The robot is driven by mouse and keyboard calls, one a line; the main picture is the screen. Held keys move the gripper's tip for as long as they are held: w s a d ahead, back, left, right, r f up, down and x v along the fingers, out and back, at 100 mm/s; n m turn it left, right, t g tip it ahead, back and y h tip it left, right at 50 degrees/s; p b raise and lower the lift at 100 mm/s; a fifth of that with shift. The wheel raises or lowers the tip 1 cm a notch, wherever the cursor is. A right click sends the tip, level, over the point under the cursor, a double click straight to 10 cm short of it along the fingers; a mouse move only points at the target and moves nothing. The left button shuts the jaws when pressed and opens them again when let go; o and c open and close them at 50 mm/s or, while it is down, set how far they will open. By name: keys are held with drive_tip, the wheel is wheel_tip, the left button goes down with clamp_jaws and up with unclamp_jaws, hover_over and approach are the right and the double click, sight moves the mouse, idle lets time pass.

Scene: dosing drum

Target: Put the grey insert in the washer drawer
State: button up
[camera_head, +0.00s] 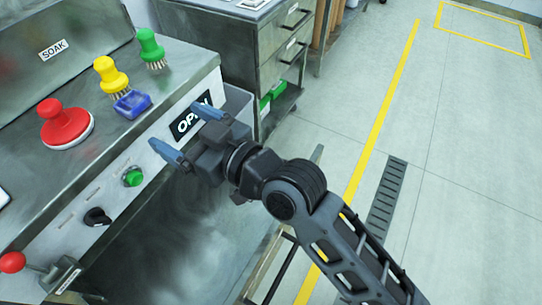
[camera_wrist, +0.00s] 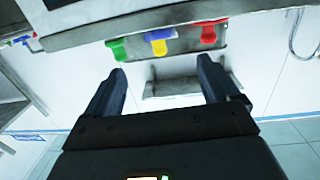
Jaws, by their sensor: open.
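My gripper (camera_head: 180,128) is open and empty, its two blue-grey fingers spread in front of the steel machine's front panel, close to the OPEN label (camera_head: 194,117). In the wrist view the open fingers of my gripper (camera_wrist: 162,66) have nothing between them in their grip. I cannot make out the grey insert with certainty in either view. No pulled-out washer drawer can be told for sure; my arm hides part of the machine's front.
A red knob-topped disc (camera_head: 66,123), a yellow brush (camera_head: 109,74), a green brush (camera_head: 150,48) and a blue block (camera_head: 132,104) sit on the steel top. The panel has a green button (camera_head: 132,177). A drawer cabinet (camera_head: 262,50) stands behind. Floor at right is clear.

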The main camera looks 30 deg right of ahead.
drive_tip(key=s+d+f+m+h, duration=0.2)
drive_tip(key=s+d+f+h, duration=0.1)
drive_tip(key=s+d, duration=0.6)
drive_tip(key=s+d+f+m+h, duration=0.2)
drive_tip(key=s+d+f+h, duration=0.2)
drive_tip(key=s+d, duration=0.5)
drive_tip(key=s, duration=0.7)
drive_tip(key=shift+s+f+m, duration=0.25)
drive_tip(key=shift+s+m, duration=0.05)
drive_tip(key=shift+s, duration=0.1)
drive_tip(key=shift+o, duration=0.3)
drive_tip(key=s+d+r+m+h, duration=0.1)
drive_tip(key=s+r, duration=0.3)
drive_tip(key=s, duration=0.6)
drive_tip(key=shift+s+d+r+h, duration=0.15)
drive_tip(key=shift+d+r+h, duration=0.05)
drive_tip(key=shift+r+h, duration=0.1)
